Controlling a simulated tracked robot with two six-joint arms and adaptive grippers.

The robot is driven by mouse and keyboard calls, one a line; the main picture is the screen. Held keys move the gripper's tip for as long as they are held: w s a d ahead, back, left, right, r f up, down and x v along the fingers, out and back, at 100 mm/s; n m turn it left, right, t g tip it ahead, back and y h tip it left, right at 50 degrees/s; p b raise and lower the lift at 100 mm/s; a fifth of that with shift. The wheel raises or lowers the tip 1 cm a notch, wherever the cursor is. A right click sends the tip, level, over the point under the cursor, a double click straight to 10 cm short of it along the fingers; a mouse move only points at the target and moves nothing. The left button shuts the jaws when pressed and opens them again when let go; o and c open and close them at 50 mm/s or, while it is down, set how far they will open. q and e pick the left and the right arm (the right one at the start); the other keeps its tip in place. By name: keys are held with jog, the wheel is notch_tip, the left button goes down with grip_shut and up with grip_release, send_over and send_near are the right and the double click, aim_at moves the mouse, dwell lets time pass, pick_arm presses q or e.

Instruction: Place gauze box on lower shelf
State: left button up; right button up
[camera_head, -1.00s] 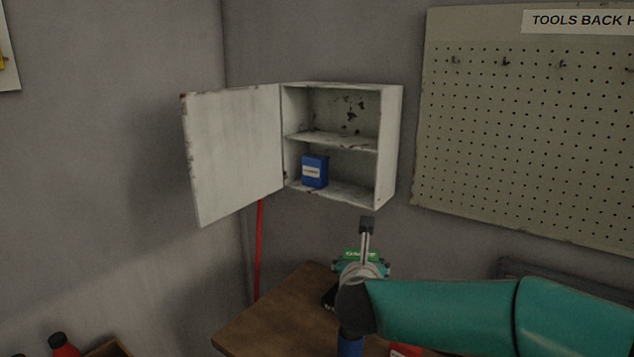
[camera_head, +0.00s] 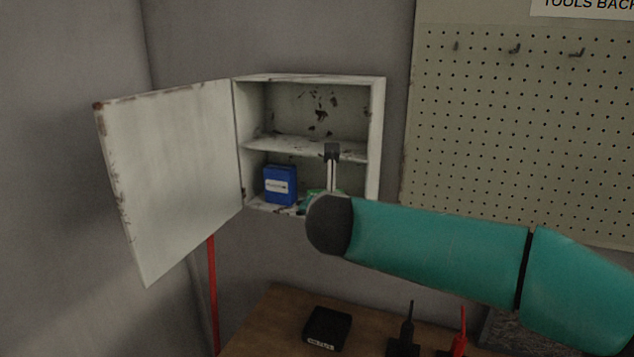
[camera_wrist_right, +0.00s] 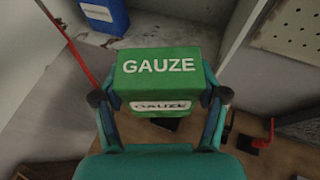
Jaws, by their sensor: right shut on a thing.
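The green gauze box (camera_wrist_right: 165,82) is held between both fingers of my right gripper (camera_wrist_right: 160,100) in the right wrist view. In the head view only a bit of green shows beside my gripper (camera_head: 318,196), at the cabinet's lower opening; my arm hides the rest. The white wall cabinet (camera_head: 378,110) has its door open to the left and a middle shelf (camera_head: 290,146). A blue box (camera_head: 280,185) stands at the left of the lower shelf (camera_head: 262,206); it also shows in the right wrist view (camera_wrist_right: 105,14). I cannot tell whether the gauze box touches the shelf.
The open cabinet door (camera_head: 170,180) hangs at the left. A pegboard (camera_head: 500,130) covers the right wall. Below, a wooden table (camera_head: 265,325) carries a black box (camera_head: 327,328) and black and red tools. The upper compartment looks empty.

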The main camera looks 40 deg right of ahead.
jog(key=w+d+p, duration=0.1)
jog(key=w+d, duration=0.1)
jog(key=w, duration=0.1)
jog(key=w+d+p, duration=0.1)
jog(key=w+d, duration=0.1)
jog(key=w+d+p, duration=0.1)
jog(key=w+d, duration=0.1)
jog(key=w, duration=0.1)
jog(key=shift+w+d, duration=0.3)
jog(key=shift+d, duration=0.1)
jog(key=w+d, duration=0.1)
jog(key=w+d+p, duration=0.1)
jog(key=shift+w+d+p, duration=0.15)
jog(key=shift+w+p, duration=0.15)
jog(key=shift+w, duration=0.05)
jog(key=shift+w+f, duration=0.1)
jog(key=shift+f, duration=0.25)
jog(key=shift+f, duration=0.15)
jog(key=o, duration=1.3)
jog(key=shift+c, duration=0.2)
